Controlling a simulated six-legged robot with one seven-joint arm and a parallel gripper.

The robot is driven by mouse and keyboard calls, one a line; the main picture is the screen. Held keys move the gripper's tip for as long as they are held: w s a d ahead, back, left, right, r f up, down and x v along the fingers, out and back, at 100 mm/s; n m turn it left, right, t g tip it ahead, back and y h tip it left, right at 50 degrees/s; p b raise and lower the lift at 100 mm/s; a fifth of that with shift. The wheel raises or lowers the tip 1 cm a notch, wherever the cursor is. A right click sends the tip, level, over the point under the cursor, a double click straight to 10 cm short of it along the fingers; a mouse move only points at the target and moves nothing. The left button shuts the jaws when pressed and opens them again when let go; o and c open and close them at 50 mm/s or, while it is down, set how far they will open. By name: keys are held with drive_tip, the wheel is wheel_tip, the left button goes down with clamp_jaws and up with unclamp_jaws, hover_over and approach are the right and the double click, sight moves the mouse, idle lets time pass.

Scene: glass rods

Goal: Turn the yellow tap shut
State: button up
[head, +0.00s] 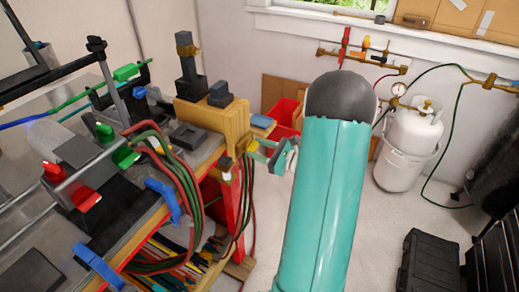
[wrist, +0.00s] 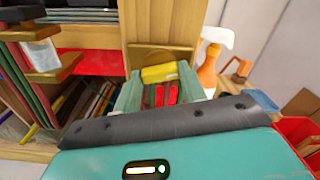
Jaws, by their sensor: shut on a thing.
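The yellow tap handle (wrist: 160,73) shows in the wrist view as a short yellow bar between my two teal fingers. My gripper (wrist: 160,82) is shut on it, with one finger at each end of the bar. In the head view my gripper (head: 259,150) reaches in from the right to the bench's front corner. The yellow tap (head: 246,141) is small there and partly hidden by the fingers. How far the handle is turned is hard to tell.
The wooden bench block (head: 226,122) stands just behind the tap. Red and green hoses (head: 180,170) hang to its left.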

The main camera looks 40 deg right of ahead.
drive_tip(key=shift+s+m, duration=0.1)
drive_tip(key=shift+m, duration=1.5)
drive_tip(key=o, duration=1)
drive_tip(key=v, duration=1.3)
drive_tip(key=shift+s+d, duration=0.1)
drive_tip(key=shift+s, duration=0.25)
drive_tip(key=shift+s, duration=0.15)
